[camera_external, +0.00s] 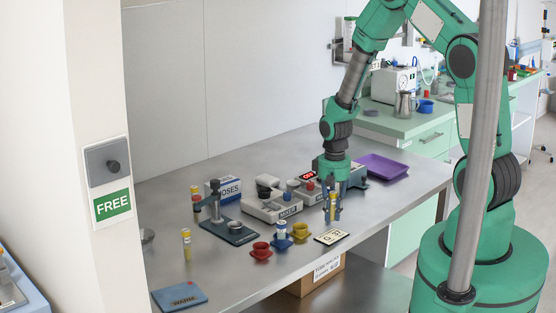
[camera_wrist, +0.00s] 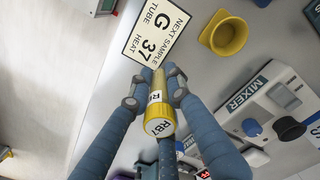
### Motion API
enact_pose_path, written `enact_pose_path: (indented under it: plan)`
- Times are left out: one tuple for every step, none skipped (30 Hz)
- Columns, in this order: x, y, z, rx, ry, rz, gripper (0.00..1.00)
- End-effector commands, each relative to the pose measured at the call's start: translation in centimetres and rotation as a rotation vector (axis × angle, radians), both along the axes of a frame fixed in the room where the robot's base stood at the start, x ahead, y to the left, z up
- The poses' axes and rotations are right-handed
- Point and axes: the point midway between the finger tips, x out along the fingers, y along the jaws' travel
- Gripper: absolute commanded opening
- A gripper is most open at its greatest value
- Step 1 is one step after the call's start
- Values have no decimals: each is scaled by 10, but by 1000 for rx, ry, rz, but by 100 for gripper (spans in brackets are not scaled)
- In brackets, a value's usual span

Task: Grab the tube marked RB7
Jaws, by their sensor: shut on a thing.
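The tube marked RB7 (camera_wrist: 160,108) has a yellow cap with a white label on its end, and "RB7" is partly readable in the wrist view. My gripper (camera_wrist: 155,84) is shut on this tube, with one finger on each side of it. In the external view my gripper (camera_external: 333,208) points down over the bench near the front edge, with the yellow tube (camera_external: 332,203) between its fingers. I cannot tell whether the tube's lower end touches anything.
A sign reading G 37 (camera_external: 331,237) lies just in front. Yellow (camera_external: 300,232), blue and red (camera_external: 261,251) cups stand to the left. The mixer (camera_external: 272,207) is behind them. Another yellow-capped tube (camera_external: 187,246) stands farther left. A purple tray (camera_external: 383,167) lies back right.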

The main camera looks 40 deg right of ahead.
Motion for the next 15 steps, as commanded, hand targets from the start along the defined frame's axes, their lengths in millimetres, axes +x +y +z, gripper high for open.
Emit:
enact_pose_path:
  plan:
    - [-1,0,9,-1,-2,0,0]
    - [-8,1,7,0,0,0,0]
    - [-14,3,7,0,1,0,0]
    - [-20,4,7,0,1,0,0]
    - [-24,5,8,0,0,0,0]
    - [-32,6,9,0,0,0,0]
    - [-37,7,9,0,0,0,0]
    - [-43,8,10,0,-1,0,0]
    - [-51,10,11,0,0,0,0]
    - [-58,11,11,0,1,0,0]
    - [-63,12,12,0,0,0,0]
    - [-71,13,13,0,-1,0,0]
    - [-77,15,13,0,-1,0,0]
    - [-83,16,14,0,-1,0,0]
    - [-91,17,15,0,-1,0,0]
